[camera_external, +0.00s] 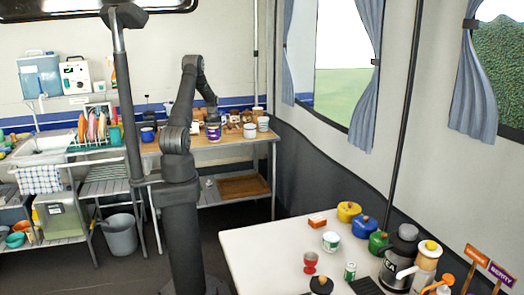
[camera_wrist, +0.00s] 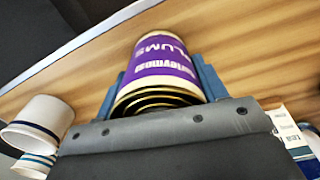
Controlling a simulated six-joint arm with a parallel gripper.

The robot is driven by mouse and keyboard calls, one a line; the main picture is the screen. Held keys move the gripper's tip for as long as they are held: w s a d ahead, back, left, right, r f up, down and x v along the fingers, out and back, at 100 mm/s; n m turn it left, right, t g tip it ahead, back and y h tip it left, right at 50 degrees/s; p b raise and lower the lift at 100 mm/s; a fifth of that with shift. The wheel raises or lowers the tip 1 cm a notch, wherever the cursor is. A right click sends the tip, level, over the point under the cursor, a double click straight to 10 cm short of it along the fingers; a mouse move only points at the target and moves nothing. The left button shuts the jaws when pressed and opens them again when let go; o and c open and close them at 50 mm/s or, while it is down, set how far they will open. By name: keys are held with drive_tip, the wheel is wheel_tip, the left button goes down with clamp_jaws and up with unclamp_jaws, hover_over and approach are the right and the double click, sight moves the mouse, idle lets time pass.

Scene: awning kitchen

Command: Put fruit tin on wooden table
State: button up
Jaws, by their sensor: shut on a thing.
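The fruit tin (camera_wrist: 162,62), with a purple and cream label reading plums, sits between the blue fingers of my gripper (camera_wrist: 158,88) in the wrist view. My gripper is shut on it. In the external view the tin (camera_external: 213,132) shows as a small purple and white shape at the end of my arm, over the wooden table (camera_external: 236,138) by the back wall. The wood grain (camera_wrist: 255,65) fills the wrist view behind the tin. I cannot tell whether the tin touches the tabletop.
White cups with blue bands (camera_wrist: 40,122) stand close on the left in the wrist view. White pots (camera_external: 250,130) and small wooden items stand at the table's right end. A blue mug (camera_external: 148,134) is at its left. A white table (camera_external: 245,245) with jars is at front right.

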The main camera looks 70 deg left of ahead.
sight(213, 127)
drive_tip(key=o, duration=1.3)
drive_tip(key=shift+f, duration=0.1)
wheel_tip(213, 127, up, 12)
drive_tip(key=shift+r, duration=0.15)
wheel_tip(213, 127, down, 12)
drive_tip(key=shift+r, duration=1.75)
